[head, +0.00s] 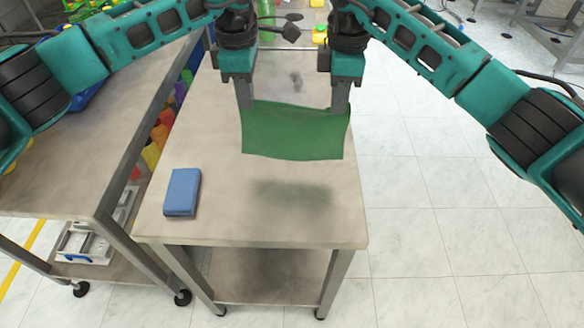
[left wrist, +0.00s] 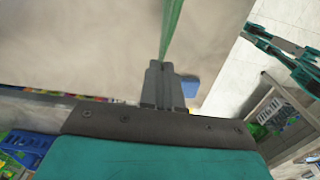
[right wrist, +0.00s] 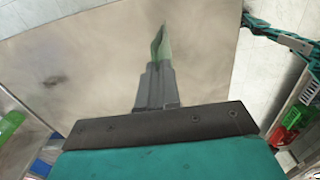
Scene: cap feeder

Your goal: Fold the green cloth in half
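The green cloth (head: 293,132) hangs spread out in the air above the table (head: 225,222), with a soft shadow under it. My left gripper (head: 246,106) is shut on the cloth's upper left corner in the head view. My right gripper (head: 340,106) is shut on its upper right corner. In the left wrist view the cloth (left wrist: 171,28) shows edge-on as a thin strip rising from the closed fingers (left wrist: 160,70). In the right wrist view the cloth (right wrist: 158,48) shows as a narrow strip at the closed fingertips (right wrist: 157,70).
A blue folded cloth or block (head: 182,192) lies on the table's left part. Another metal table (head: 50,180) stands to the left, with colourful bins (head: 158,138) behind the gap. The front of the table is clear. Tiled floor (head: 430,220) is free on the right.

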